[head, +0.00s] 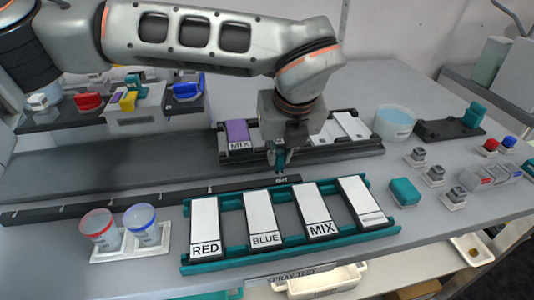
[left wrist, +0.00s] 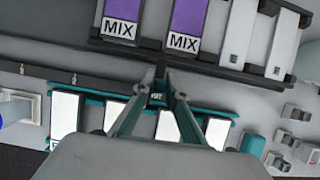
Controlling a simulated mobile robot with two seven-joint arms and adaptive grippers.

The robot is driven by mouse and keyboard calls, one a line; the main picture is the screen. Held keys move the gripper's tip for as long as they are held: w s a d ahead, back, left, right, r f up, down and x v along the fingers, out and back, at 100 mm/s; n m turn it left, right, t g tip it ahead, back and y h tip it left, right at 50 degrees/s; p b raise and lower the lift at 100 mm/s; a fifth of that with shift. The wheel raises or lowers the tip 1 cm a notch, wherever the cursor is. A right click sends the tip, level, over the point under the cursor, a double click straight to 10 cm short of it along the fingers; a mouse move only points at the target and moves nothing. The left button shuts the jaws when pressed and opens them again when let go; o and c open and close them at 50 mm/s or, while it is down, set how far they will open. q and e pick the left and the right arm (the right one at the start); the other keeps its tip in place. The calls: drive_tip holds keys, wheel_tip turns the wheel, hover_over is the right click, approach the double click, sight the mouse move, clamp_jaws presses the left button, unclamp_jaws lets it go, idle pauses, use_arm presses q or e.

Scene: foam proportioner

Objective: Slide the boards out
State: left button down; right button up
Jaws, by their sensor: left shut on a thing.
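My left gripper (head: 280,165) points down over the long black rail (head: 130,203) and is shut on a small teal piece at it, beside a small label. The fingertips also meet there in the left wrist view (left wrist: 160,88). Behind the gripper, a dark rack (head: 345,152) holds boards: a purple MIX board (head: 238,131), a second purple MIX board (left wrist: 186,22) seen in the left wrist view, and white boards (head: 352,125) at its right. In front, a teal rack (head: 295,254) holds white boards marked RED (head: 205,220), BLUE (head: 265,215) and MIX (head: 314,205), and another white board (head: 360,198). My right gripper is out of view.
Two cups, red-rimmed (head: 98,225) and blue-rimmed (head: 141,220), stand on a white holder at front left. A round tub (head: 395,122) is at back right. A teal block (head: 405,191) and several grey-topped switches (head: 434,175) are at right.

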use_arm(q)
drive_tip(key=shift+w+d+r, duration=0.1)
drive_tip(key=shift+d+r, duration=0.05)
drive_tip(key=shift+d, duration=0.05)
drive_tip(key=c, duration=2)
unclamp_jaws()
drive_tip(key=shift+d, duration=0.15)
drive_tip(key=shift+c, duration=0.2)
drive_tip(key=v, duration=1.2)
